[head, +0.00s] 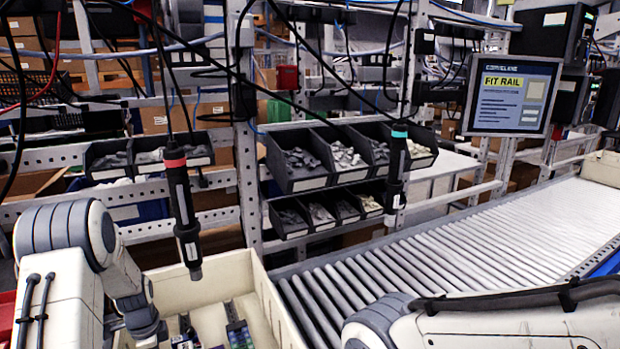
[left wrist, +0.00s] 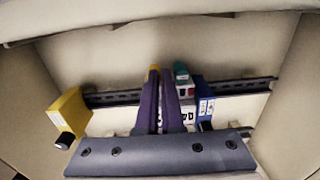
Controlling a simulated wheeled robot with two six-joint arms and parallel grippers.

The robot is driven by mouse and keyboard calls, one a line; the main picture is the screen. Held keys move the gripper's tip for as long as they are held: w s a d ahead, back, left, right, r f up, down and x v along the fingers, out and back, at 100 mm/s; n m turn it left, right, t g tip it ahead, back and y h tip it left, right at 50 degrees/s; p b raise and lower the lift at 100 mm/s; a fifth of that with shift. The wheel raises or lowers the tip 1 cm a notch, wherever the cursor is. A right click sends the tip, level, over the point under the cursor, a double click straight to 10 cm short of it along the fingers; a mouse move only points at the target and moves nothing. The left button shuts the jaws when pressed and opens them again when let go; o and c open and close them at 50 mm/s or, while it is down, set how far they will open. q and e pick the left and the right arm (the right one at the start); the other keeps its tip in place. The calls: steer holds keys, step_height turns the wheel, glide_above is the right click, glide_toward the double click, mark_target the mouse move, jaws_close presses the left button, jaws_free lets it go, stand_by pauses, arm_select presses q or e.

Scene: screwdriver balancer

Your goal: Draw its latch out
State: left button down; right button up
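In the left wrist view, a dark rail (left wrist: 240,87) runs across a cream bin, with coloured modules along it. A yellow module (left wrist: 68,115) with a dark knob at its foot stands at the left. A blue module (left wrist: 204,102) with a dark end at its foot stands right of centre. A module with a teal top (left wrist: 181,70) is partly behind my left gripper (left wrist: 161,85). The two purple fingers are close together, with a thin dark gap; anything between their tips is hidden. A yellow bit shows behind the left finger. My right gripper is out of view.
The cream bin (head: 262,300) has high walls around the rail. A hanging driver with a red ring (head: 183,205) is near its back; another with a teal ring (head: 397,170) hangs farther right. A roller conveyor (head: 450,250) lies right. A screen (head: 512,95) reads FIT RAIL.

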arm_select(q)
step_height(320, 180, up, 15)
steer(key=p, duration=1.1)
steer(key=shift+s+r+p, duration=0.15)
steer(key=shift+s+p, duration=0.15)
steer(key=shift+s, duration=0.05)
steer(key=shift+d, duration=0.1)
steer(key=s+d+r+n+b, duration=0.1)
steer(key=s+d+r, duration=0.2)
steer(key=d, duration=0.5)
steer(key=s+d+r+n+b, duration=0.15)
steer(key=d+r, duration=0.25)
steer(key=d, duration=0.4)
steer(key=s+d+r+b, duration=0.1)
steer(key=s+d+r, duration=0.2)
steer(key=d, duration=0.5)
steer(key=s+d+n, duration=0.1)
steer(key=s+d, duration=0.1)
steer(key=s, duration=0.4)
steer(key=s+d+r+n+b, duration=0.1)
steer(key=s+d, duration=0.2)
steer(key=s, duration=0.3)
steer(key=s+d+r+n+h+b, duration=0.1)
steer(key=s+d, duration=0.1)
steer(key=s, duration=0.4)
steer(key=shift+s+d, duration=0.25)
steer(key=c, duration=1.5)
jaws_free()
steer(key=shift+c, duration=0.2)
